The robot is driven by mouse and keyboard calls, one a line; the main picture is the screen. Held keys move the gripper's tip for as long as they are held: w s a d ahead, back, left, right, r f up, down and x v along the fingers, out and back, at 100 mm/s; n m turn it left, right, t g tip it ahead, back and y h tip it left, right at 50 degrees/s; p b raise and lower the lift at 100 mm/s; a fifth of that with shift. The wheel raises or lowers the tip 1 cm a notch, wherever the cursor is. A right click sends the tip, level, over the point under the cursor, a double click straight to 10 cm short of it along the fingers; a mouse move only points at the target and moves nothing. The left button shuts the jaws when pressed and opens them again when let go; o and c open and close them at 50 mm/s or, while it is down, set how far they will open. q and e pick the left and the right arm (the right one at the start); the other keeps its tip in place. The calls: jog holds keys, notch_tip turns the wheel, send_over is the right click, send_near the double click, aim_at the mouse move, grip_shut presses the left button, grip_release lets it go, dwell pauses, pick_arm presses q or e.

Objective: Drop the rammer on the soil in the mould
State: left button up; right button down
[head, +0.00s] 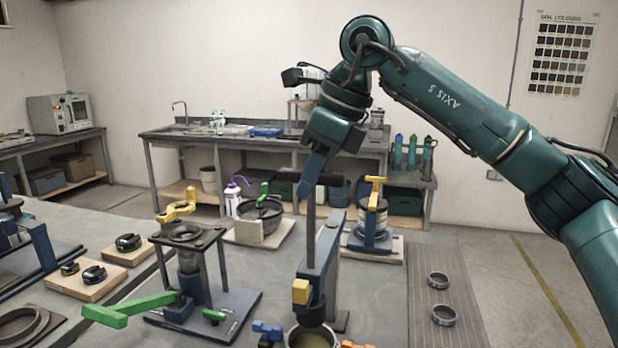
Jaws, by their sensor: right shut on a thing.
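The rammer (311,235) stands upright as a dark rod with a bar handle at its top and a dark foot (312,313) at its lower end. My right gripper (311,182) is shut on the top of the rammer from above. The mould (291,341) is a metal ring at the bottom edge, partly cut off, with brownish soil (316,341) inside. The rammer's foot shows just above the mould's opening; I cannot tell whether it touches the soil. A yellow block (300,291) sits beside the rod. My left gripper is not in view.
A blue-grey post (331,240) stands close behind the rammer. A stand with a green lever (130,309) is to the left. A yellow-handled device (375,215) stands behind. Two metal rings (443,315) lie on the ribbed mat to the right, with free room around them.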

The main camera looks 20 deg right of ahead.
jog(key=c, duration=1.4)
grip_release()
jog(key=shift+r, duration=0.25)
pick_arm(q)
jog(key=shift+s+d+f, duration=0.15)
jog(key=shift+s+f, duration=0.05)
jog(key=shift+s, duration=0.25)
pick_arm(e)
jog(key=shift+o, duration=0.2)
jog(key=shift+s+d+r, duration=0.1)
jog(key=shift+d+r, duration=0.05)
jog(key=shift+r, duration=0.15)
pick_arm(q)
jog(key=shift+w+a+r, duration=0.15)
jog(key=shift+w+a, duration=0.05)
pick_arm(e)
jog(key=v, duration=1.2)
jog(key=shift+d+r, duration=0.15)
jog(key=shift+s, duration=0.1)
